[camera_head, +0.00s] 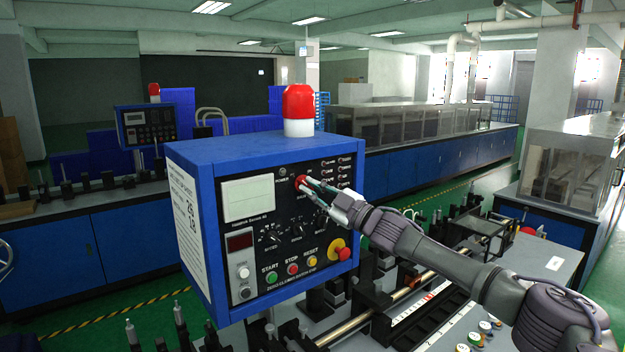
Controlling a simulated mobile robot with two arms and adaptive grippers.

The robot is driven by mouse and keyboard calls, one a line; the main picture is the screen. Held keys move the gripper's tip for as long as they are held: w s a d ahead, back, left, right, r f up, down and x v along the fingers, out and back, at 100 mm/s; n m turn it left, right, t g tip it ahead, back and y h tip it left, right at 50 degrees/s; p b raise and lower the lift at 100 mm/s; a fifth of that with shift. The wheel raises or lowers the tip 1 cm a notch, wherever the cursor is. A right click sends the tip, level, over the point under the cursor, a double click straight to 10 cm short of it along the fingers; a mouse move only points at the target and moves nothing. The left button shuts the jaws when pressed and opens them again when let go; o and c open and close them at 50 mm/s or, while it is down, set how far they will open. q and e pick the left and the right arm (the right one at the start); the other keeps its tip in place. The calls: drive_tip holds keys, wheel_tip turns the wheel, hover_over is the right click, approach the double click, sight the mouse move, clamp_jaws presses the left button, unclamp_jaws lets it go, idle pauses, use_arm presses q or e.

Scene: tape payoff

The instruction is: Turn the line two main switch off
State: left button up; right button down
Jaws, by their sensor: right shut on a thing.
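A blue control box (180,152) with a black front panel stands in the middle of the head view. A red rotary switch (301,181) sits near the top of the panel, beside the "POWER" label. My right gripper (309,187) reaches in from the right, with its fingertips at the red switch and shut on it. The fingers partly cover the switch, so its exact angle cannot be told. My left gripper is not in view.
The panel also carries green, red and yellow buttons (292,269), small knobs and a red emergency knob on yellow (339,249). A red-and-white beacon (298,109) stands on top. Machine rails and posts (400,295) lie below my arm. A second panel (148,125) stands behind.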

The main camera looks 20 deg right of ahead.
drive_tip(key=shift+r+n, duration=0.1)
drive_tip(key=shift+n, duration=0.2)
drive_tip(key=c, duration=1.2)
unclamp_jaws()
drive_tip(key=shift+s+d+f, duration=0.3)
drive_tip(key=shift+d, duration=0.05)
drive_tip(key=v, duration=1.1)
drive_tip(key=shift+r, duration=0.15)
